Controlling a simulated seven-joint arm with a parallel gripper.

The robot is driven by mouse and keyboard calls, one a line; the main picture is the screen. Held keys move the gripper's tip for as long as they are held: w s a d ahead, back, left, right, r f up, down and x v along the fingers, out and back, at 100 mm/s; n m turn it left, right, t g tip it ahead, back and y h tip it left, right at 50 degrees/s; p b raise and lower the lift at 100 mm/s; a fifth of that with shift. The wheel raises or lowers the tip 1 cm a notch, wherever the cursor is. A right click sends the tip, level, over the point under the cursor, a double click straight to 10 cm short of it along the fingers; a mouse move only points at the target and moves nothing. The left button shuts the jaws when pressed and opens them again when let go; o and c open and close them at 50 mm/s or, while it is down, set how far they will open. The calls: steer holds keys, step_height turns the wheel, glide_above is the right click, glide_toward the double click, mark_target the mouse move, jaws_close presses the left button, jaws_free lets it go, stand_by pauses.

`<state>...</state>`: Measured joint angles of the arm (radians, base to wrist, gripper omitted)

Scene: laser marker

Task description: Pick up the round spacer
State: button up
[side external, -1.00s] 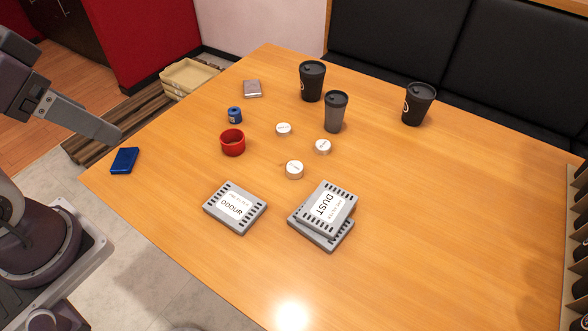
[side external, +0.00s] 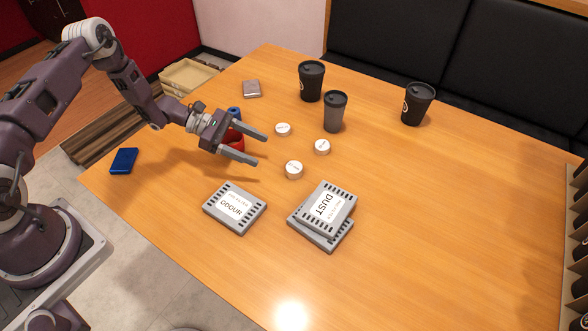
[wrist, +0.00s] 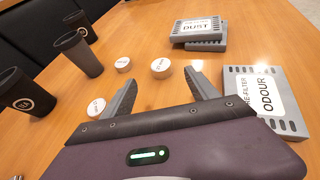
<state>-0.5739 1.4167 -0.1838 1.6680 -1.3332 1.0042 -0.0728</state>
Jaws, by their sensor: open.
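Several round pieces are on the table, and I cannot tell for certain which is the round spacer. A red ring (side external: 238,143) is partly hidden behind my gripper in the side view and does not show in the wrist view. Three white discs lie flat: one at the back (side external: 283,129), one to the right (side external: 322,147) and one nearer the front (side external: 294,169). The wrist view shows the discs at the left (wrist: 96,107), centre-left (wrist: 123,65) and centre (wrist: 161,67). My gripper (side external: 262,150) is open and empty above the table, its fingers (wrist: 160,78) pointing toward the discs.
A grey ODOUR filter box (side external: 235,208) and stacked DUST boxes (side external: 325,215) lie in front. Dark cups (side external: 312,80), (side external: 335,112), (side external: 418,103) stand behind. A small blue cylinder (side external: 235,114), a grey case (side external: 252,89) and a blue case (side external: 124,160) lie leftward.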

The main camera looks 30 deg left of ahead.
mark_target(292, 166)
steer(key=x, duration=0.8)
steer(key=f+x, duration=0.1)
steer(key=x, duration=0.3)
steer(key=shift+a, duration=0.1)
jaws_close()
